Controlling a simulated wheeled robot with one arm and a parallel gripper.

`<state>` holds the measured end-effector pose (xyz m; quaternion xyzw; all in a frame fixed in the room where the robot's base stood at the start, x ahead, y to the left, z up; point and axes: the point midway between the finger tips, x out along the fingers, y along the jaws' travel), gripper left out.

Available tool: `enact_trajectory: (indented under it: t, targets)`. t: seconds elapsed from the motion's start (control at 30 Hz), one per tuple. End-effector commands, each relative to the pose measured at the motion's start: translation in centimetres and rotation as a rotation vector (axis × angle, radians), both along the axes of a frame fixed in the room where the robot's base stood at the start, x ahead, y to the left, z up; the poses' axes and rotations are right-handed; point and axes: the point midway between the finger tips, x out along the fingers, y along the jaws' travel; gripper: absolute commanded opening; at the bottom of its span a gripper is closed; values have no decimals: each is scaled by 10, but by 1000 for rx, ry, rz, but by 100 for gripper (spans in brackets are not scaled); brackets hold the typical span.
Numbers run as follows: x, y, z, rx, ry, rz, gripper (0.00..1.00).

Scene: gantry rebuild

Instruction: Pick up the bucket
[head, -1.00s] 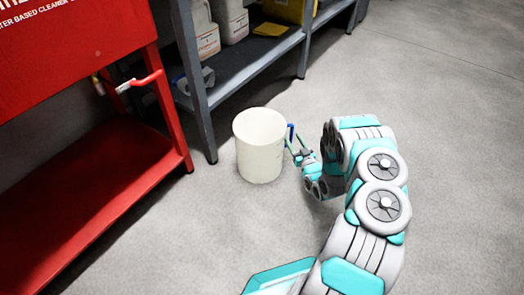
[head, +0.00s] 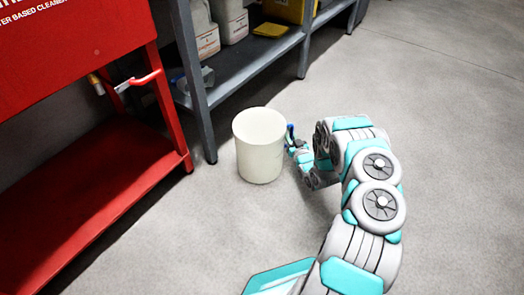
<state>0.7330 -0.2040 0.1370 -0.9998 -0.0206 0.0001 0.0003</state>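The bucket (head: 259,152) is white, round and open at the top. It stands upright on the grey floor in the middle of the head view, and looks empty as far as I can see in. My gripper (head: 290,135) is at the bucket's right side, close to its upper wall. One dark blue fingertip shows beside the rim. The other finger is hard to make out, so I cannot tell whether the gripper is open or shut, or whether it touches the bucket.
A red parts-washer stand (head: 90,190) is at the left. A grey metal shelf (head: 240,70) with white jugs (head: 204,30) and a yellow container (head: 283,10) stands behind the bucket. The floor (head: 440,120) at the right is clear.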

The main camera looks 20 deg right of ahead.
Motion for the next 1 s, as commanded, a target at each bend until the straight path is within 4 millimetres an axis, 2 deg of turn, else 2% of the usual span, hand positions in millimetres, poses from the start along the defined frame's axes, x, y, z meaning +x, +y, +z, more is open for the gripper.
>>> enact_trajectory:
  t: [0.03,0.17,1.0]
  targets:
    - [0,0,0,0,0,0,14]
    - [0,0,0,0,0,0,0]
    - [0,0,0,0,0,1,0]
